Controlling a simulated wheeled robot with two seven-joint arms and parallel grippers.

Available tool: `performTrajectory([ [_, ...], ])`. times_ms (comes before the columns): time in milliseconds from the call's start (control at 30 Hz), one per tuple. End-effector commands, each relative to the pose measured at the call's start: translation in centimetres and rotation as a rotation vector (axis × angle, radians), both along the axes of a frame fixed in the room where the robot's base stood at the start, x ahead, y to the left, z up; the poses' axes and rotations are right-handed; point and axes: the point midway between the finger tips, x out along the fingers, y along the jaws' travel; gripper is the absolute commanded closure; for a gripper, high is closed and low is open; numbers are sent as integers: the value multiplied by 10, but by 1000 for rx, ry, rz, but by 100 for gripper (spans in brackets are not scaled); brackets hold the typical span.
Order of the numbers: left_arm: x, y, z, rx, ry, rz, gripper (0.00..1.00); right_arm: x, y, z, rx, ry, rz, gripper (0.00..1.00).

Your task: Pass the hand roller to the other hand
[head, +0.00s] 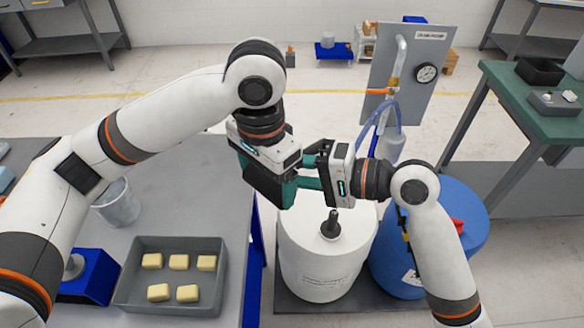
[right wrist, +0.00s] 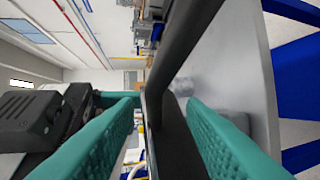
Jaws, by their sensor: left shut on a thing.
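My left gripper (head: 284,182) and my right gripper (head: 314,172) meet above the white drum, nearly touching. My left gripper is shut on the hand roller, which is mostly hidden by the grippers in the head view. In the right wrist view a long dark bar (right wrist: 178,140), which looks like part of the roller, runs between the two teal fingers of my right gripper (right wrist: 163,110). These fingers stand apart, with gaps visible beside the bar. My left gripper's dark body (right wrist: 45,118) shows at the left of that view.
A white drum (head: 318,262) with a dark knob stands below the grippers, beside a blue drum (head: 462,225). A grey tray (head: 213,287) of several yellow blocks lies on the left table (head: 195,200). A gauge panel (head: 405,65) stands behind. A green bench (head: 510,90) is at right.

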Motion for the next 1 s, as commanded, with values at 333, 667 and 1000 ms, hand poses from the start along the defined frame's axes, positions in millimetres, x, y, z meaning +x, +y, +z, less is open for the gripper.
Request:
performTrajectory([
  [333,0,0,0,-1,-1,0,46,1,2,0,0,-1,-1,71],
  [667,0,0,0,-1,-1,0,2,0,2,1,3,-2,0,100],
  [1000,1,0,7,-1,-2,0,0,1,2,1,2,-2,-1,100],
])
